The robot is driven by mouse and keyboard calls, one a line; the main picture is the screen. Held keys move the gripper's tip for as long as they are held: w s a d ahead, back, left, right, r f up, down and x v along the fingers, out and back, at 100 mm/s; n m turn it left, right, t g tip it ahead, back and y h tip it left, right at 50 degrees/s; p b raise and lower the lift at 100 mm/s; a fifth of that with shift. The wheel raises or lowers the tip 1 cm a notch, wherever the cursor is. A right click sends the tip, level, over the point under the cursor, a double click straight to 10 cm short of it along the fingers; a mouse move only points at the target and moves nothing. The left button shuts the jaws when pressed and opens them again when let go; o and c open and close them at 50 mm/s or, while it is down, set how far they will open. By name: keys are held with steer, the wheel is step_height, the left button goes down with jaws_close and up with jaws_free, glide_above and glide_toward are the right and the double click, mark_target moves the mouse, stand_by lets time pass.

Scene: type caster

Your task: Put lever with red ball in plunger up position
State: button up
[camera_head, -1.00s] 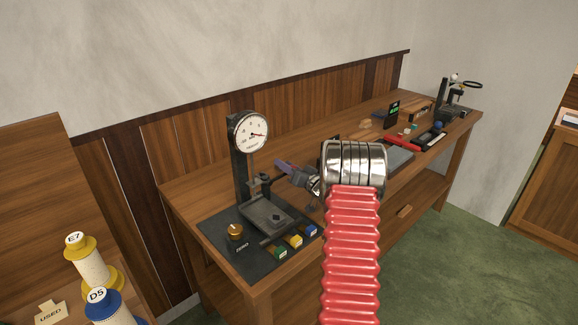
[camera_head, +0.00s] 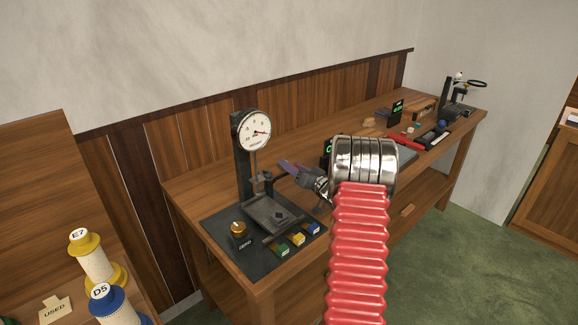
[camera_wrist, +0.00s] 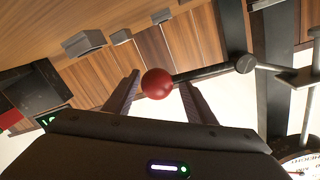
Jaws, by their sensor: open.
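The lever's red ball (camera_wrist: 157,84) shows in the wrist view, between the two fingers of my open gripper (camera_wrist: 160,92). A visible gap lies on each side of the ball. The dark lever rod (camera_wrist: 205,73) runs from the ball to a round pivot on the gauge stand. In the head view, my gripper (camera_head: 288,168) is beside the dial gauge stand (camera_head: 243,175), with its fingers pointing left toward it. The ball cannot be made out there. The dial (camera_head: 251,131) tops the stand, above a dark metal plate (camera_head: 267,213). The plunger is too small to tell.
A brass knob (camera_head: 238,228) and green, yellow and blue blocks (camera_head: 298,239) sit on the dark mat at the bench's near end. Red and black tools (camera_head: 405,142) lie farther along the bench. Spools (camera_head: 92,255) stand at lower left.

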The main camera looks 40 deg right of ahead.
steer(key=s+a, duration=0.1)
steer(key=s, duration=1)
steer(key=shift+s+r, duration=0.15)
steer(key=shift+c, duration=0.3)
steer(key=shift+s+r, duration=0.1)
steer(key=shift+r, duration=0.05)
steer(key=shift+c, duration=0.7)
steer(key=s+d+r+n, duration=0.1)
steer(key=r, duration=0.1)
steer(key=s+d+r+n+y, duration=0.2)
steer(key=r+n, duration=0.1)
steer(key=shift+s+r, duration=0.3)
steer(key=shift+s, duration=0.1)
steer(key=c, duration=0.6)
steer(key=shift+s+d+r, duration=0.1)
steer(key=shift+s+r, duration=0.1)
steer(key=shift+c, duration=0.9)
jaws_close()
